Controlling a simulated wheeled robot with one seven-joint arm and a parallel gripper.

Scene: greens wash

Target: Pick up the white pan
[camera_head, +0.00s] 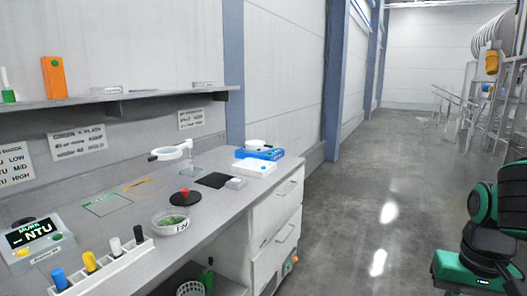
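A small round white dish (256,144), which looks like the white pan, sits on top of a blue box-like item (262,154) at the far end of the grey bench. It looks upright, and its inside is too small to make out. A low white tray or box (255,168) stands just in front of the blue item. Part of my dark and green arm shows at the right edge, over the floor and well apart from the bench. My gripper's fingertips are not in view.
On the bench (215,210) are a round dish of greens (173,222), a white ring-shaped lamp or magnifier (170,152), a black pad (211,180), an NTU meter (33,238) and a rack of colored vials (103,268). A shelf (110,100) hangs above. The floor right of the bench is clear.

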